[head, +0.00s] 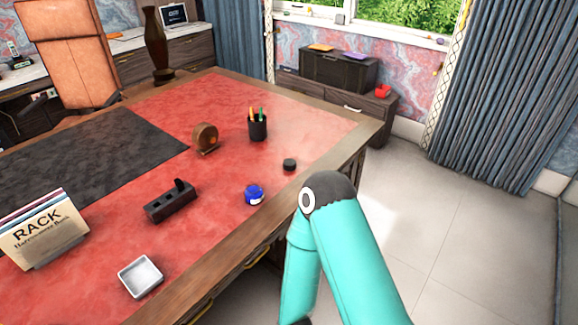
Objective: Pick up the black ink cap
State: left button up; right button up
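A small black round cap (289,165) lies on the red leather top of the desk (225,230), near its right edge. It looks like the black ink cap. A blue ink bottle (254,195) stands to the left and nearer to me, apart from the cap. My teal arm rises from the bottom right, with its dark elbow joint just in front of the desk's right edge. Neither of my grippers shows in the head view. Nothing is touching the cap.
A pen cup (258,127) stands behind the cap, with a round wooden item (205,138) to its left. A dark desk organizer (171,201), a white square dish (141,277) and a book rack (45,235) stand further left. The leather around the cap is clear.

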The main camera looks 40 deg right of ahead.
aim_at(290, 164)
jog(key=z, duration=1.25)
jog(key=i, duration=0.15)
jog(key=u, duration=2.8)
jog(key=i, duration=0.15)
jog(key=u, duration=1.45)
jog(key=k, duration=1.55)
jog(key=z, duration=0.6)
jog(key=k, duration=0.7)
jog(key=z, duration=0.05)
